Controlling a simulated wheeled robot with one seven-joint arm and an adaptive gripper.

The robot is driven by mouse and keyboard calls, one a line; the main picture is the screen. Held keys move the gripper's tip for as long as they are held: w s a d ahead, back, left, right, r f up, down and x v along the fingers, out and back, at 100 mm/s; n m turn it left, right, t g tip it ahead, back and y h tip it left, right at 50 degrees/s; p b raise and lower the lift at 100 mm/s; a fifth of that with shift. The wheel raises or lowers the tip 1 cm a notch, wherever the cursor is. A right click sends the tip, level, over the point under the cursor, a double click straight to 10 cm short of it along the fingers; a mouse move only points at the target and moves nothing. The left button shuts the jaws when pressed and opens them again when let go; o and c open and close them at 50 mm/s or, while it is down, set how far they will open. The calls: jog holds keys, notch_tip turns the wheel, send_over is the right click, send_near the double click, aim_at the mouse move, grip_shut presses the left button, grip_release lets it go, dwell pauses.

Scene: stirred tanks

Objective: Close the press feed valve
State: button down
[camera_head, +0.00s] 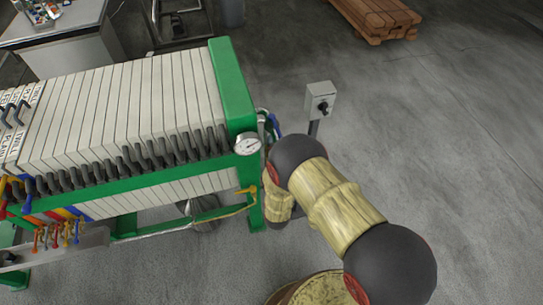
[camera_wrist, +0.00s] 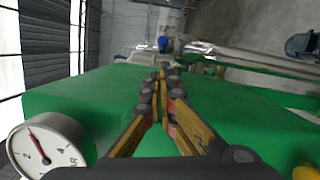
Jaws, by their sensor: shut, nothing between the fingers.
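The filter press has a green end plate (camera_head: 232,85) with a round pressure gauge (camera_head: 248,144) on its right side. A blue lever handle (camera_head: 275,123) shows just right of the end plate, partly hidden by my arm; a yellow lever (camera_head: 247,189) sits on the pipe below the gauge. I cannot tell which is the press feed valve. In the wrist view my gripper (camera_wrist: 162,75) is shut and empty, pointing across the green plate (camera_wrist: 85,95). A blue part (camera_wrist: 163,44) shows beyond the fingertips, apart from them. My arm hides the gripper in the head view.
A switch box (camera_head: 320,101) on a post stands right of the press. The gauge (camera_wrist: 46,147) is close at lower left in the wrist view, and a yellow part (camera_wrist: 306,172) is at lower right. A wood stack (camera_head: 375,18) lies at the back. The right floor is clear.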

aim_at(277, 128)
jog(key=shift+w+a+r+b, duration=0.1)
jog(key=shift+w+b, duration=0.1)
jog(key=shift+w, duration=1.05)
jog(key=shift+w+a+b, duration=0.1)
jog(key=shift+w+b, duration=0.05)
jog(key=shift+w, duration=1.1)
